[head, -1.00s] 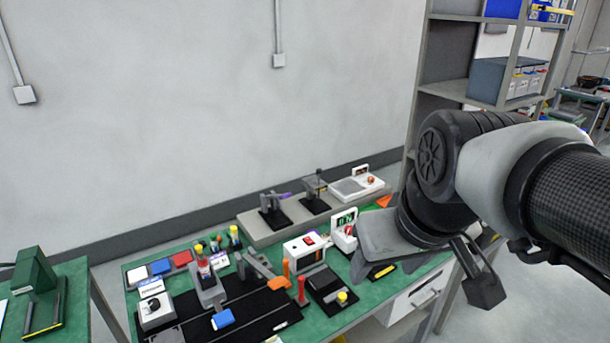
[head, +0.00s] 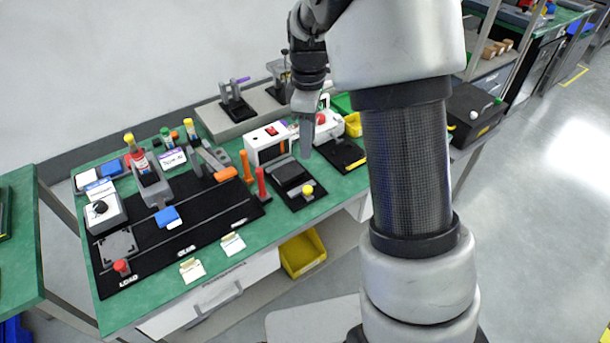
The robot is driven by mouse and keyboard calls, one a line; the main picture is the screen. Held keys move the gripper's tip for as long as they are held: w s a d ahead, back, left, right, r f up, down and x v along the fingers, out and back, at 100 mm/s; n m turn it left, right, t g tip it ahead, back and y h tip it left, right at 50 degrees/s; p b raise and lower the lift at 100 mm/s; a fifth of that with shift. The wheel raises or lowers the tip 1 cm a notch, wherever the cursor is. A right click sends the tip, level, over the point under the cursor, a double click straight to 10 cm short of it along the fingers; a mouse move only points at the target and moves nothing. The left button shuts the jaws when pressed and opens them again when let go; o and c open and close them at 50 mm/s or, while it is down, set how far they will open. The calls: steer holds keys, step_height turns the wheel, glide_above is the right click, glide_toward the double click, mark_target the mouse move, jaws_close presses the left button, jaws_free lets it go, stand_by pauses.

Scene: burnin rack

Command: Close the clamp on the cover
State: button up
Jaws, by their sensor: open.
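On the green bench, an upright orange handle (head: 247,166) and an upright red handle (head: 262,185) stand beside a black box with a yellow knob (head: 295,185). A grey lever with an orange grip (head: 225,174) lies low to their left. I cannot tell for certain which of these is the clamp, or which part is the cover. My gripper (head: 306,138) is open and points down over the back right of the bench, apart from the handles. My arm hides part of it.
A long black base (head: 190,225) holds a blue block (head: 167,216). A grey shelf (head: 232,127) with fixtures runs along the wall. A yellow bin (head: 302,254) is below the bench. The floor at right is clear.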

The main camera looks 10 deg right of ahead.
mark_target(308, 188)
step_height(308, 188, down, 16)
steer(key=shift+r+b, duration=0.1)
steer(key=shift+b, duration=0.4)
jaws_close()
